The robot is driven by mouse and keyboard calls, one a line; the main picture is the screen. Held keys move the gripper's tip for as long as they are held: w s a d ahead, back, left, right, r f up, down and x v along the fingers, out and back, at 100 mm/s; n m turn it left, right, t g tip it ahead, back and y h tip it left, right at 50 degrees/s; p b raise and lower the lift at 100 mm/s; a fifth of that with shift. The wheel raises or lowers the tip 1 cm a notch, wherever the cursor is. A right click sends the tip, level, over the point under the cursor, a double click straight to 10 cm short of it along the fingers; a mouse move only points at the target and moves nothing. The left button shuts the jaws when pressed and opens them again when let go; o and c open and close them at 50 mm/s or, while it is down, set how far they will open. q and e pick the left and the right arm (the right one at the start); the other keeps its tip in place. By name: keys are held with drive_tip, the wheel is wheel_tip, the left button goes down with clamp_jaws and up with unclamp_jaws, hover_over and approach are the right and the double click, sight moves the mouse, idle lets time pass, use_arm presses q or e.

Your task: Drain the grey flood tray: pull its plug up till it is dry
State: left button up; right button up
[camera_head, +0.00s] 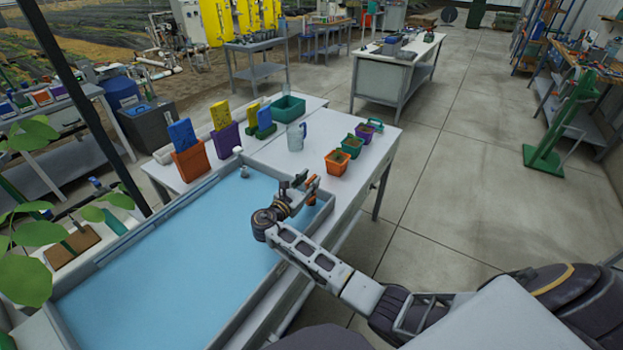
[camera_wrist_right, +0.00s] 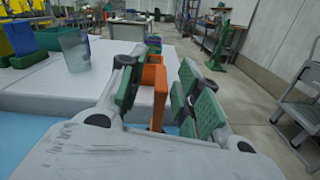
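The grey flood tray (camera_head: 188,203) lies on the bench at the left of the head view, with blue water (camera_head: 180,255) spread across it. My right gripper (camera_head: 306,187) is over its far right corner. An orange upright piece, which looks like the plug (camera_head: 311,200), stands at the fingers there. In the right wrist view the orange plug (camera_wrist_right: 153,85) is between the two green-padded fingers of my right gripper (camera_wrist_right: 157,82). Its top is very close to the left pad; whether both pads touch it I cannot tell. My left gripper is not in view.
A clear jug (camera_head: 296,137) and several small plant pots (camera_head: 337,162) stand on the white bench just beyond the tray. Coloured holders with blue and yellow sheets (camera_head: 182,134) and a green bin (camera_head: 288,108) line its far side. Open floor (camera_head: 440,190) is to the right.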

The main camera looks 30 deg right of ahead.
drive_tip(key=v, duration=0.9)
drive_tip(key=shift+a, duration=0.25)
idle(0.4)
